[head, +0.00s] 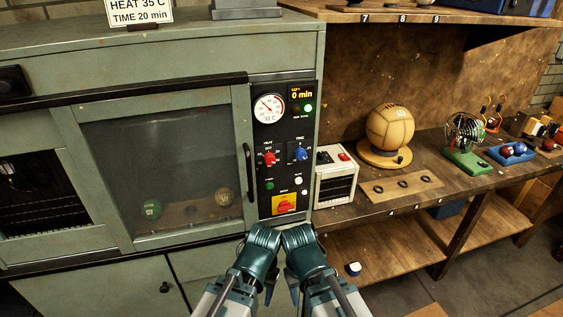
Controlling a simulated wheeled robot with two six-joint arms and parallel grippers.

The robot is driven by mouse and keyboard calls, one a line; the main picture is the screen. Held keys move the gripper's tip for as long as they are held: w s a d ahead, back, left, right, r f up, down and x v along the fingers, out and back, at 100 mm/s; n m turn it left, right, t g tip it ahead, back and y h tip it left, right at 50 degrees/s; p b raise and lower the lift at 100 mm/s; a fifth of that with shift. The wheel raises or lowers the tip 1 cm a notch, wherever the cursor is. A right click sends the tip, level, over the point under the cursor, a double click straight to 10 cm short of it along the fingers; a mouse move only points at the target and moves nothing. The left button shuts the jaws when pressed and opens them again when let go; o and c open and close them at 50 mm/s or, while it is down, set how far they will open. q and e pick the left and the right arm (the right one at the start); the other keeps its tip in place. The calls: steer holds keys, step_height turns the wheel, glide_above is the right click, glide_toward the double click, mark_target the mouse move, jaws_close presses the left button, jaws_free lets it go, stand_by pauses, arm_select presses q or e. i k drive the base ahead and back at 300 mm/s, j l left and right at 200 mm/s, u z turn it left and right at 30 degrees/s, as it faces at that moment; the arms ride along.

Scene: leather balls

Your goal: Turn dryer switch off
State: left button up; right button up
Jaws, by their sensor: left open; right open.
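The dryer (225,65) is a grey-green cabinet with a glass window (165,165) and a black control panel (288,130). Low on the panel is a red rotary switch on a yellow plate (277,211); its exact position is too small to read. Above it are a red knob (269,158), a blue knob (300,153), a round dial gauge (269,108) and a lit display (301,95) reading 0 min. A green lamp (308,108) glows. My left gripper (270,287) and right gripper (294,287) are close together below the panel, open, apart from the switch, fingers partly hidden.
A green ball (151,209) and a tan ball (225,197) show behind the window. A black handle (249,172) stands beside the panel. A small white heater-like box (336,180) and a leather ball on a stand (390,128) sit on the bench (430,185) to the right.

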mark_target(284, 206)
steer(key=k+j+u, duration=0.15)
steer(key=j, duration=0.3)
steer(key=j+u, duration=0.1)
steer(key=j, duration=0.35)
steer(key=k+j+u, duration=0.15)
steer(key=j, duration=0.35)
